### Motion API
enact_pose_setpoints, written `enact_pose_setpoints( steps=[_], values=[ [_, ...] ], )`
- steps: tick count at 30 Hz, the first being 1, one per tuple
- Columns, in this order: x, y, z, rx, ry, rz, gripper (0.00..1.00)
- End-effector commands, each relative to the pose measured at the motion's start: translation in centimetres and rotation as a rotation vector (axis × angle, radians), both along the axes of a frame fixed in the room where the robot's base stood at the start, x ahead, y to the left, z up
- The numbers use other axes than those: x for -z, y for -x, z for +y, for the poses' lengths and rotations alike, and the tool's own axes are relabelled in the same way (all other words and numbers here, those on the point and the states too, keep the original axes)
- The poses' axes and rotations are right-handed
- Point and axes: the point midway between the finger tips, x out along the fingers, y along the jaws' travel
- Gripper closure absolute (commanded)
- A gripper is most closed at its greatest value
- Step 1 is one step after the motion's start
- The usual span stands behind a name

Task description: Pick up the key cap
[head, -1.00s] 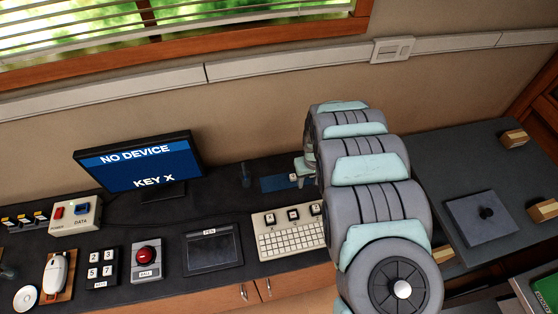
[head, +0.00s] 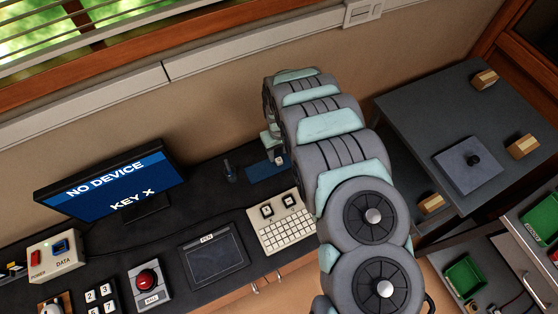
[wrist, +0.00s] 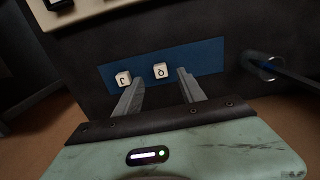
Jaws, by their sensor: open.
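Two small white key caps lie apart on a blue mat (wrist: 205,53) in the wrist view. One key cap (wrist: 161,71) with a round dark mark sits between the lines of my fingers, near their tips. The other key cap (wrist: 123,79) is just left of my left finger, close to it. My gripper (wrist: 160,77) is open and holds nothing. I cannot tell how far above the mat the fingertips are. In the head view the blue mat (head: 262,173) shows below my gripper, with one white cap (head: 279,160) visible near my arm.
A dark cup (wrist: 266,68) with a rod is right of the mat in the wrist view. A monitor (head: 105,188) reads "NO DEVICE" and "KEY X". A pen tablet (head: 212,256) lies left of the keyboard.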

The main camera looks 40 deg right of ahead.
Motion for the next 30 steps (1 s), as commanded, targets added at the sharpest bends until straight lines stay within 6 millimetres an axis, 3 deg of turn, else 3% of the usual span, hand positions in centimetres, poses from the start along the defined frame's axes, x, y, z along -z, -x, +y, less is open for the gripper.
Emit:
enact_pose_setpoints(
  steps=[15,26,30],
  values=[
    [4.8,-0.2,0.1,0.0,0.0,-0.003,0.53],
    [5.0,-0.2,0.0,0.0,0.003,-0.003,0.54],
    [5.1,-0.2,0.0,0.0,0.003,-0.003,0.65]
  ],
)
